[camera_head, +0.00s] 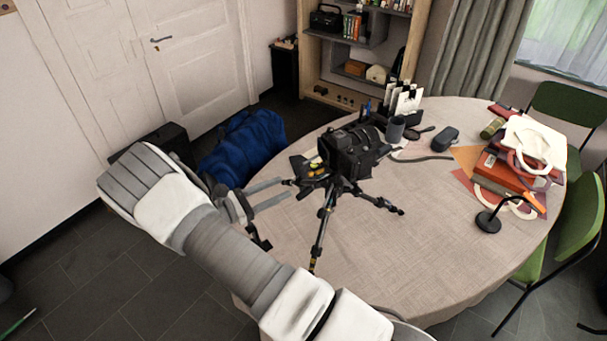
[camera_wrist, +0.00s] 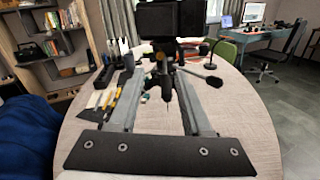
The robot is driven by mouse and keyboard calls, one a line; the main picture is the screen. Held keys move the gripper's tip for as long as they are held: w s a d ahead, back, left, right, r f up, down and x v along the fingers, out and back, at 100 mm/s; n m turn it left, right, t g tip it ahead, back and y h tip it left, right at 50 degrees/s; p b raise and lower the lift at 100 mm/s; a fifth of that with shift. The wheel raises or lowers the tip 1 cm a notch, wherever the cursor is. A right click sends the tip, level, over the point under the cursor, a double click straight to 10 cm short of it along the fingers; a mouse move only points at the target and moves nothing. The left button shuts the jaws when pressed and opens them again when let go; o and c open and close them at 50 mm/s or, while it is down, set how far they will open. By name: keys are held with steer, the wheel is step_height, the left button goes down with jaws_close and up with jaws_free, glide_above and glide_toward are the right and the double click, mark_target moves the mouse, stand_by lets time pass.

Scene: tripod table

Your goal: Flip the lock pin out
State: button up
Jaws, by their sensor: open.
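A black camera (camera_head: 345,152) sits on a small black tripod (camera_head: 325,218) with spread legs near the left side of the round table. Yellow details show beside the tripod head. The lock pin is too small to make out for certain. In the wrist view the camera (camera_wrist: 180,18) is at the top, with the tripod head (camera_wrist: 165,60) below it. My gripper (camera_head: 287,188) is open, left of the tripod, its fingers pointing toward it. In the wrist view the tripod stands beyond and between the open fingers (camera_wrist: 160,82), and nothing is clearly held.
The table (camera_head: 420,250) is clear at its front. A grey cup (camera_head: 395,128) and a dark case (camera_head: 445,138) stand behind the camera. Books and a white bag (camera_head: 535,143) lie at the right. A blue duffel bag (camera_head: 243,145) is on the floor behind my arm.

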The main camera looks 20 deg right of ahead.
mark_target(316, 172)
steer(key=p+x, duration=0.1)
steer(key=x, duration=0.7)
steer(key=shift+d, duration=0.2)
jaws_close()
stand_by(1.1)
